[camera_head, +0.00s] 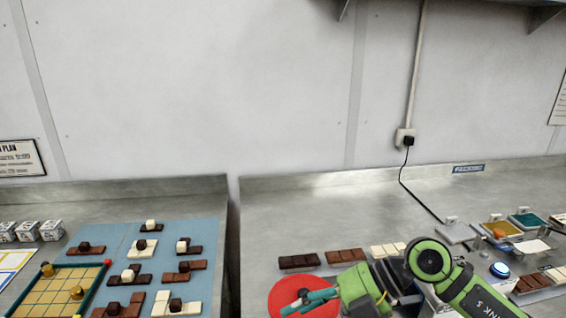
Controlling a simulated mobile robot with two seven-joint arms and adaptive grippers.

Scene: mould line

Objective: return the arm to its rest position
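My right arm (430,262), green and black, comes in from the lower right. Its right gripper (296,308), with teal fingers, reaches left over a red round disc (281,294) at the bottom edge. A small dark piece (303,292) shows at the fingers; I cannot tell if they touch it. The finger gap is too small to read. My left gripper is not in view.
Chocolate bars, dark (298,261), brown (346,256) and white (388,249), lie behind the disc. Pads and a blue button (499,270) are at right. A blue mat (118,235) with chocolate pieces and a grid board (50,290) are on the left bench.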

